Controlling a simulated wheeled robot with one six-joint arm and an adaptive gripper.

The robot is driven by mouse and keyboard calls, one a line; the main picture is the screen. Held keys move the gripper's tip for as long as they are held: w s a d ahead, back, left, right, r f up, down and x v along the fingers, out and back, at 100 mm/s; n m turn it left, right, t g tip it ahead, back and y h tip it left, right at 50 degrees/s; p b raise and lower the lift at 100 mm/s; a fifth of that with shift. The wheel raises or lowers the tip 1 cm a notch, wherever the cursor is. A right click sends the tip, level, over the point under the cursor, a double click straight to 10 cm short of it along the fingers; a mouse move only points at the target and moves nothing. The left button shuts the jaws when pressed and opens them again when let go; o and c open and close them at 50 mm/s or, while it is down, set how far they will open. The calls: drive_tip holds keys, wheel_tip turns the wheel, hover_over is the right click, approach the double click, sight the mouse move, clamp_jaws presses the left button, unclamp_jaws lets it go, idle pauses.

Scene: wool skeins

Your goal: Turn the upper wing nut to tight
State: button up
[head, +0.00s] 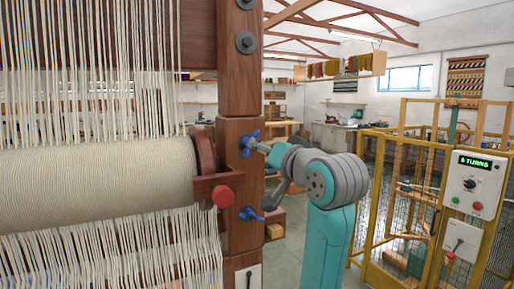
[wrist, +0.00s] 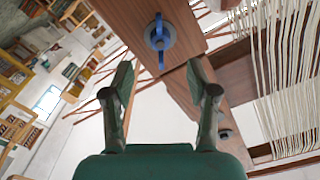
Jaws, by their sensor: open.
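The upper wing nut (head: 248,140) is blue and sits on the dark wooden post of the loom, with its wings tilted. My gripper (head: 263,147) is just to its right, close to it in the head view; I cannot tell whether they touch there. In the wrist view a blue wing nut (wrist: 159,37) on a round washer, apparently the upper one, lies beyond the fingertips. My gripper (wrist: 160,72) is open there, with nothing between its fingers. The lower wing nut (head: 250,214), also blue, sits further down the post.
A red knob (head: 223,196) on a wooden bracket stands left of the post, beside the cloth roll (head: 100,182). Dark bolts (head: 245,42) sit higher on the post.

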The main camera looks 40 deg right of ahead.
drive_tip(key=shift+v, duration=2)
